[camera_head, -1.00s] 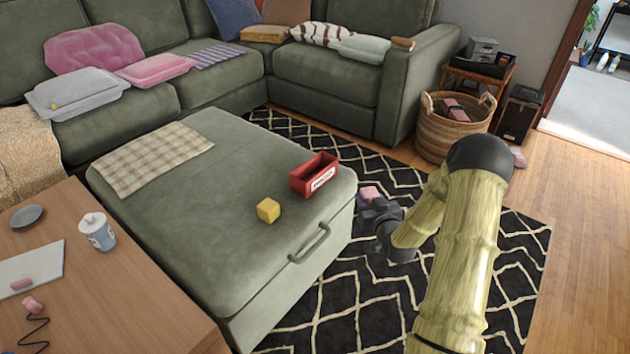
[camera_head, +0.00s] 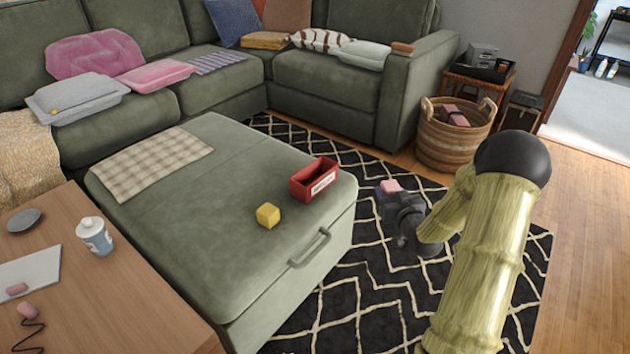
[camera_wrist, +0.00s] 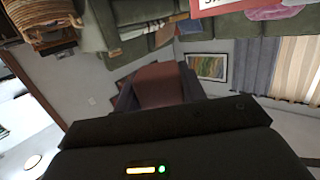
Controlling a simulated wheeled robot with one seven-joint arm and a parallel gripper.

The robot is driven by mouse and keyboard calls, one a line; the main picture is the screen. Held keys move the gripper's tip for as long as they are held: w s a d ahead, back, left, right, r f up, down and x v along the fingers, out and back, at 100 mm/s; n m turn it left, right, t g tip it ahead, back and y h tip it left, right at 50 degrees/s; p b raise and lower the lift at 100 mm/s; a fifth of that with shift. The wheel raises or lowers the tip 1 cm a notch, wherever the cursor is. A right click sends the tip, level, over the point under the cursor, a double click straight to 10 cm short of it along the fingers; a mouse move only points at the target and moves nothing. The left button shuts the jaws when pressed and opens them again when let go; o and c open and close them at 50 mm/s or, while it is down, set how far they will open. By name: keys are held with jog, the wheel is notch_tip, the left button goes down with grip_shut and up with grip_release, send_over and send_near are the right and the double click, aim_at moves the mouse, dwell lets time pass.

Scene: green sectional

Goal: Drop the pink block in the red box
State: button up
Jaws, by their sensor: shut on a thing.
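The pink block (camera_head: 391,186) is in my gripper (camera_head: 393,194), held above the patterned rug just right of the ottoman. In the wrist view the block (camera_wrist: 158,85) looks dull reddish brown between the two dark fingers. The red box (camera_head: 314,180) is an open-topped bin with a white label, sitting on the ottoman near its right edge. My gripper is to the right of the box and apart from it. Part of the box (camera_wrist: 208,5) shows at the top of the wrist view. The bottom inside the box is hidden.
A yellow block (camera_head: 268,215) sits on the green ottoman (camera_head: 230,240), left of the red box. A plaid cloth (camera_head: 150,163) lies at its far left. A wicker basket (camera_head: 450,145) stands beyond my arm. A wooden table (camera_head: 110,290) is at the left.

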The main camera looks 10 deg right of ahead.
jog(key=s+a+f+p, duration=0.2)
jog(key=a+f, duration=0.4)
jog(key=a, duration=0.3)
jog(key=s+a+f+p, duration=0.2)
jog(key=a+f+p, duration=0.1)
jog(key=a+f, duration=0.4)
jog(key=shift+a+f+h, duration=0.25)
jog(key=shift+a+h, duration=0.05)
jog(key=shift+a, duration=0.55)
jog(key=shift+d, duration=0.15)
